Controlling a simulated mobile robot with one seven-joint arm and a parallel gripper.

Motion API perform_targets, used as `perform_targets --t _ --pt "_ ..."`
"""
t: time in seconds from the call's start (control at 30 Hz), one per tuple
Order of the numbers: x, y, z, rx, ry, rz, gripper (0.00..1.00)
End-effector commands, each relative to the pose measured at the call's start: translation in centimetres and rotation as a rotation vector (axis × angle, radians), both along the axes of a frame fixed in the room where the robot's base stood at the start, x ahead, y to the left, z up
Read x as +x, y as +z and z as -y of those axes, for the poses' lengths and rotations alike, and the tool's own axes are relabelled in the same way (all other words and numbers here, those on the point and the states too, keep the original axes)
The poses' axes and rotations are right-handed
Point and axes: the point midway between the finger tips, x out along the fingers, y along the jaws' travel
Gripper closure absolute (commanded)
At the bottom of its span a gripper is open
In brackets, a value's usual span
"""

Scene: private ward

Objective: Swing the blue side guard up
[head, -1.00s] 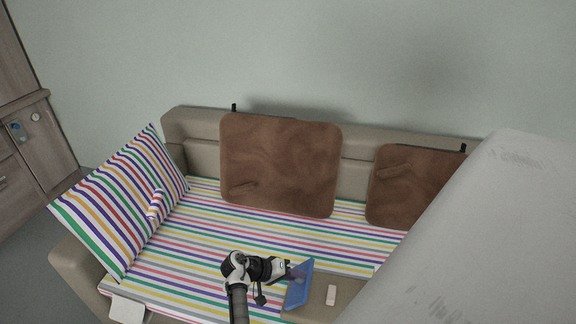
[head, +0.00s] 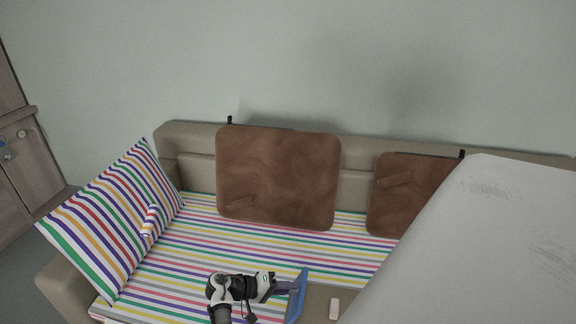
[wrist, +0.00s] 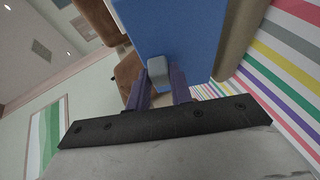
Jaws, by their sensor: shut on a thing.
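The blue side guard (head: 299,296) is a flat panel at the near side of the bed, low in the head view. It looks steeply raised there, seen almost edge-on, and its lower end is cut off by the picture edge. In the wrist view the blue guard (wrist: 190,30) fills the top middle, with a small grey-blue block (wrist: 158,70) on its face. My gripper (head: 286,287) is at the guard's left face. In the wrist view the purple fingers of my gripper (wrist: 163,92) are shut on that block.
The bed has a striped mattress (head: 190,265) and a striped pillow (head: 110,215) at left. Two brown panels (head: 278,180) (head: 392,200) stand along the far side. A large pale surface hides the lower right. A small pale pink block (head: 334,309) is right of the guard.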

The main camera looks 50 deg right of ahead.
Motion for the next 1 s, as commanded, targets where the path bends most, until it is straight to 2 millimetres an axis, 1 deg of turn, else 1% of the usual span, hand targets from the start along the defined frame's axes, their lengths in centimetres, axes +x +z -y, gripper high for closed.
perform_targets --t 0.03,0.87,0.9,1.0 --pt "0.13 -0.64 -0.36 0.012 0.008 -0.001 1.00" --pt "-0.01 -0.91 -0.50 0.015 0.005 -0.007 1.00" --pt "-0.02 -0.93 -0.50 0.015 0.006 -0.006 0.74" --pt "-0.05 -0.87 -0.46 0.015 0.004 -0.006 0.61"
